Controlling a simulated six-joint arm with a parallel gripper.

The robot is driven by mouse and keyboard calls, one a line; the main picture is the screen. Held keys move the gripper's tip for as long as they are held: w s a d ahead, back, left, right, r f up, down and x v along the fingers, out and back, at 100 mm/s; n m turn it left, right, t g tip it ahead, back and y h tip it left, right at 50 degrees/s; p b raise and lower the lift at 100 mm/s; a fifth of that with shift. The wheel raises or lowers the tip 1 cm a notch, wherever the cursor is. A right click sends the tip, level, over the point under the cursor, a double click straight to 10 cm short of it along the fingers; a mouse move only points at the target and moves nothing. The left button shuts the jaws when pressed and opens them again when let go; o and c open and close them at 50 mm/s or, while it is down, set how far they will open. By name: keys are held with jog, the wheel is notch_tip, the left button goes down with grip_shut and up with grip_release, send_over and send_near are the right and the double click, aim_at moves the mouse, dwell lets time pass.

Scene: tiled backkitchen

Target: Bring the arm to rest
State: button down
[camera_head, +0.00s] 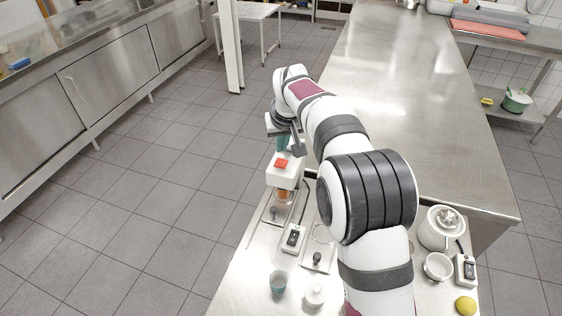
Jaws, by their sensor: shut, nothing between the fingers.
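My arm reaches from the bottom of the head view up and away over the small steel worktop (240,290), bends at the far end and points its wrist down. My gripper (296,142) is at that end, small and partly hidden by the wrist. It is shut and empty, just above a white appliance (283,171) with a red patch on top. A teal item (283,146) shows beside the gripper at the appliance's top. I cannot tell whether the two touch.
A white kettle (440,228), a white bowl (438,266) and a yellow-green fruit (465,305) stand right. The long steel counter (400,80) is mostly clear.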

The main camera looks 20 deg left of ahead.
jog(key=s+d+r+m+g, duration=0.1)
jog(key=s+d+r+m, duration=0.2)
jog(key=s+d, duration=0.45)
jog(key=s+d+r+m+g, duration=0.1)
jog(key=s+d+r+m, duration=0.15)
jog(key=s+d, duration=0.55)
jog(key=s+d+f+m, duration=0.1)
jog(key=s+d+m, duration=0.1)
jog(key=s, duration=0.5)
jog(key=s+d+f+m+g, duration=0.1)
jog(key=s+d, duration=0.3)
jog(key=s, duration=0.4)
jog(key=s+d+f+m+g, duration=0.1)
jog(key=s+d+f+m, duration=0.1)
jog(key=s, duration=0.6)
jog(key=shift+d+f+m, duration=0.2)
jog(key=shift+d+m, duration=0.35)
jog(key=shift+d, duration=0.15)
